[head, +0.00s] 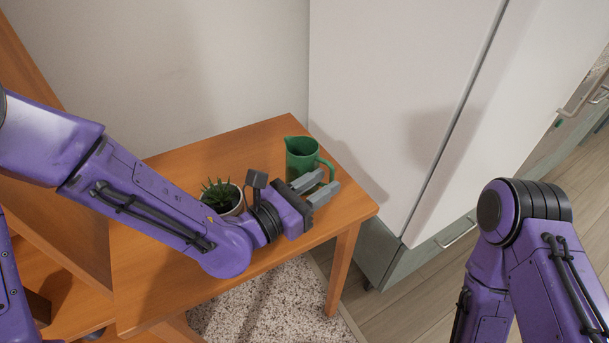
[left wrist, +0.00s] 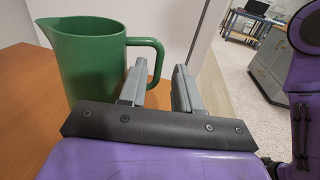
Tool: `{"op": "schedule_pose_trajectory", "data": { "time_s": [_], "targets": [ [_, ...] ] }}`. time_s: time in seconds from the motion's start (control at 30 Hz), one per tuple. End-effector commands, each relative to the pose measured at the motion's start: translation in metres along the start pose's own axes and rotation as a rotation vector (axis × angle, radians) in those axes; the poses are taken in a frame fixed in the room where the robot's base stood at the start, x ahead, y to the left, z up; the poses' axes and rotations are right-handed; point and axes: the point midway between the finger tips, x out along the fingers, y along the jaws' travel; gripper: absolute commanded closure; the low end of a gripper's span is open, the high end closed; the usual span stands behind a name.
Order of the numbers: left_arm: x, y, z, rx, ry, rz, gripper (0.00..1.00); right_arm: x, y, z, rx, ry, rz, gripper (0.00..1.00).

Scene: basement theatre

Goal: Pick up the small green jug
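The small green jug (head: 301,158) stands upright on the wooden table near its far right corner, handle toward the right. In the left wrist view the jug (left wrist: 88,62) is at the left, with its handle (left wrist: 150,52) beyond the left finger. My left gripper (head: 326,188) is open and empty, low over the table, on the near side of the jug. Whether the left finger touches the handle is unclear. My right arm shows at the right of the head view, but its gripper is out of view.
A potted succulent (head: 221,196) stands on the wooden table (head: 180,289), close behind my left forearm. A white cabinet (head: 395,95) rises just right of the table, and a pale wall (head: 190,70) stands behind it. A speckled rug (head: 265,305) lies on the floor below.

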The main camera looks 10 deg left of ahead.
Motion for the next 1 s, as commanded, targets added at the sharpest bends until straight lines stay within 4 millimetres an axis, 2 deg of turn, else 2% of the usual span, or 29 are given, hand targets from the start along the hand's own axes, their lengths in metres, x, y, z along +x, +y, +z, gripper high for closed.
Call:
{"op": "schedule_pose_trajectory", "data": {
  "time_s": [0.1,0.2,0.43,0.53,1.0],
  "targets": [
    [0.021,0.002,0.004,0.006,0.001,0.0,0.67,0.0,0.0,0.0,0.0,0.0,0.0,0.57],
    [0.033,0.002,0.005,0.003,0.0,0.0,0.67,0.0,0.0,0.0,0.0,0.0,0.0,0.57],
    [0.035,0.003,0.005,0.0,0.0,0.002,0.67,0.0,0.0,0.0,0.0,0.0,0.0,0.57],
    [0.035,0.003,0.005,0.001,0.0,0.002,1.0,0.0,0.0,0.0,0.0,0.0,0.0,0.57],
    [0.035,0.003,0.009,0.001,-0.002,0.002,1.0,-0.003,0.0,-0.001,0.0,0.0,0.0,0.57]
  ]
}}
